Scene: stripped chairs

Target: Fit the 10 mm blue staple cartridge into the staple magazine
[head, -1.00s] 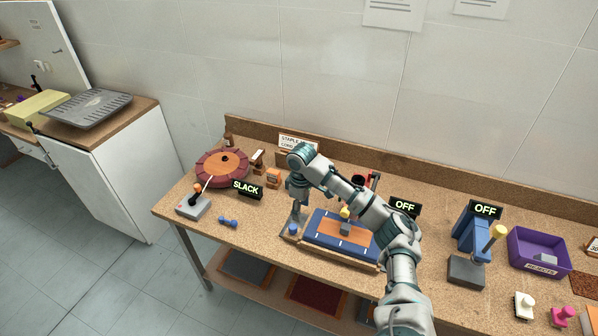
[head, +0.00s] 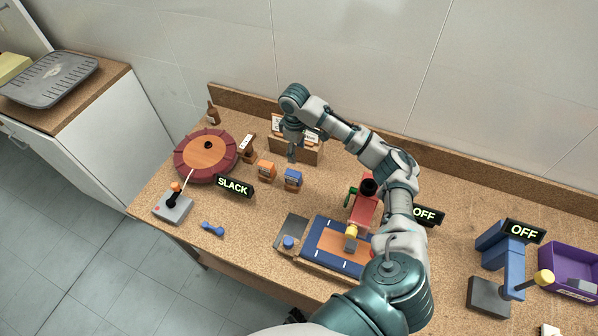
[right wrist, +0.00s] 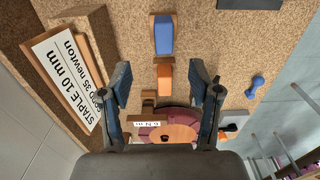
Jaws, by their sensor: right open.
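The blue staple cartridge (head: 293,179) stands on the bench just right of an orange cartridge (head: 266,170). In the right wrist view the blue cartridge (right wrist: 163,36) lies beyond the orange one (right wrist: 165,77). My right gripper (head: 292,154) is behind and above the blue cartridge, apart from it. In the right wrist view its fingers (right wrist: 160,84) are spread and empty, with the orange cartridge showing between them. A red device (head: 362,210) with a green handle stands behind the blue plate, partly hidden by my arm. I cannot tell whether it holds the staple magazine. My left gripper is out of view.
A sign (right wrist: 66,75) reading "STAPLE 10 mm" and "35 newton" stands close to my right gripper. A round red-brown turntable (head: 206,154), a SLACK display (head: 234,187) and a joystick box (head: 173,207) are at left. A blue plate (head: 325,236) lies in front.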

